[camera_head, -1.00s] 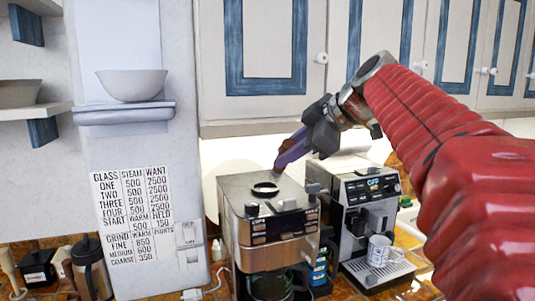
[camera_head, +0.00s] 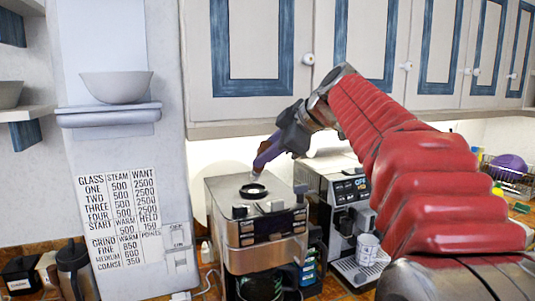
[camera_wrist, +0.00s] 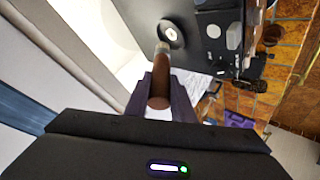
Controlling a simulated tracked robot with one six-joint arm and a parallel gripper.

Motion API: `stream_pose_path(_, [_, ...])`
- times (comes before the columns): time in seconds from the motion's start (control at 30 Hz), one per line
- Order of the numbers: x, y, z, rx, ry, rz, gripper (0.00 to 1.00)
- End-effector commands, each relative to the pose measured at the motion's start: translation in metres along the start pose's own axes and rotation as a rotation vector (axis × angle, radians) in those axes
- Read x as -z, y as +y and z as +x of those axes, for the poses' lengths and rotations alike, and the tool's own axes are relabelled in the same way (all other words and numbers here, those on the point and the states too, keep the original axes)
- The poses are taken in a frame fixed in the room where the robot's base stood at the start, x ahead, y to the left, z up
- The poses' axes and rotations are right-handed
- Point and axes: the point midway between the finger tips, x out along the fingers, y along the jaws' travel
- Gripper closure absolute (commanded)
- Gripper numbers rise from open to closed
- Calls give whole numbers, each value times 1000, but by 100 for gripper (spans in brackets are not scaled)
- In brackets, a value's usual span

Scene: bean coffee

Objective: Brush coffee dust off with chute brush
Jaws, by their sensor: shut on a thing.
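My gripper (camera_head: 268,153), with purple fingers, is above the top of the silver grinder-type coffee machine (camera_head: 262,228). It is shut on the brush, whose brown handle (camera_wrist: 160,88) shows between the fingers in the wrist view. The brush's pale tip (camera_head: 256,174) points down toward the black chute ring (camera_head: 253,190) on the machine's top. In the wrist view the tip lies close beside the ring (camera_wrist: 171,34), with a light spot in its opening. I cannot tell whether the tip touches the ring. No coffee dust can be made out.
A second espresso machine (camera_head: 347,190) with a cup (camera_head: 367,249) stands just to the right. Wall cupboards (camera_head: 265,50) hang above. A shelf with a white bowl (camera_head: 116,86) juts out at the left. A dark jug (camera_head: 74,268) stands at lower left.

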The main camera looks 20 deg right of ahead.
Motion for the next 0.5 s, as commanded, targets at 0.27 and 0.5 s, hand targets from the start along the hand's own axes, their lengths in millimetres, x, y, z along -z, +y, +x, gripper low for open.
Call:
stream_pose_path(0.27, [-2, 6, 15, 1, 0, 0, 100])
stream_pose_path(0.5, [-6, 7, 25, 0, 0, 1, 100])
